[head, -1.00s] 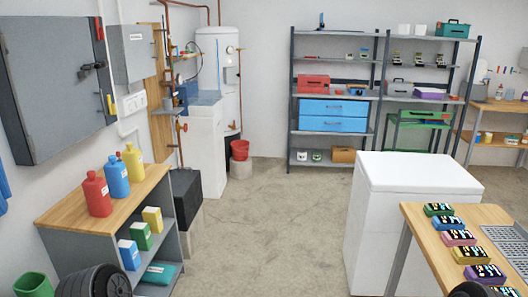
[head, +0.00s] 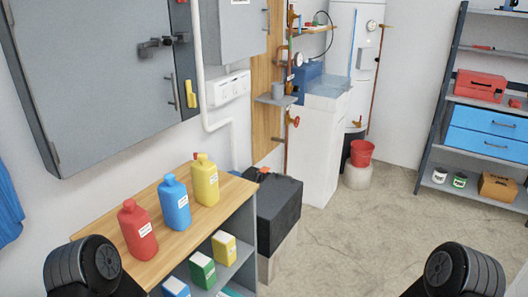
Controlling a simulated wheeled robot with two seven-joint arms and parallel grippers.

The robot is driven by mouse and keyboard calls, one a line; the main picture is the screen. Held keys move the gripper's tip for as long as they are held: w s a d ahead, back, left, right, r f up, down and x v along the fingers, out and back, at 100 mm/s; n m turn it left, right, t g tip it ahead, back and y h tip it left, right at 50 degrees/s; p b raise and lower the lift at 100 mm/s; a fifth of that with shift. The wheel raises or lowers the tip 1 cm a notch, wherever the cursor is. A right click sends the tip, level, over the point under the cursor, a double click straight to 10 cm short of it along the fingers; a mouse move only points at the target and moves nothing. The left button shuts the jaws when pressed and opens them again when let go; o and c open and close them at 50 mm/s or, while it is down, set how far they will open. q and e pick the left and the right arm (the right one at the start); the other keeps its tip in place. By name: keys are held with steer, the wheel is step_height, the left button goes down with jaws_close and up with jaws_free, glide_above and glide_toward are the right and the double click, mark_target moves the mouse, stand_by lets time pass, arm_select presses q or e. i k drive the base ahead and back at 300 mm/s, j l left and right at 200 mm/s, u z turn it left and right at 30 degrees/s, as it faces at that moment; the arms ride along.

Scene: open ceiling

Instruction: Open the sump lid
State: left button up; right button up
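Nothing in the head view is clearly marked as a sump. A black box (head: 277,212) with a flat dark top (head: 273,190) stands on a pale block, just right of the wooden-topped shelf unit. It may be the sump with its lid, but I cannot tell for sure. The top looks closed, and a small orange-red part (head: 263,171) shows at its back left edge. The shelf unit hides part of the box's left side. Neither of my grippers is in view; only dark round parts of my arms show at the bottom left and bottom right.
The shelf unit (head: 165,245) bears red (head: 137,228), blue (head: 174,205) and yellow (head: 204,182) bottles. A grey wall cabinet (head: 95,75) hangs above. A white sink cabinet (head: 318,150) and red bucket (head: 361,153) stand behind. The concrete floor (head: 370,225) at right is clear.

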mark_target(273, 194)
steer(key=i+l+u, duration=0.1)
steer(key=u, duration=0.3)
steer(key=i+l+u, duration=0.1)
steer(key=u, duration=0.3)
steer(key=i+l+u, duration=0.1)
steer(key=u, duration=0.3)
steer(key=i+l+u, duration=0.2)
steer(key=l+u, duration=0.2)
steer(key=l, duration=0.85)
steer(key=l+u, duration=0.45)
steer(key=l, duration=2.35)
steer(key=i, duration=0.45)
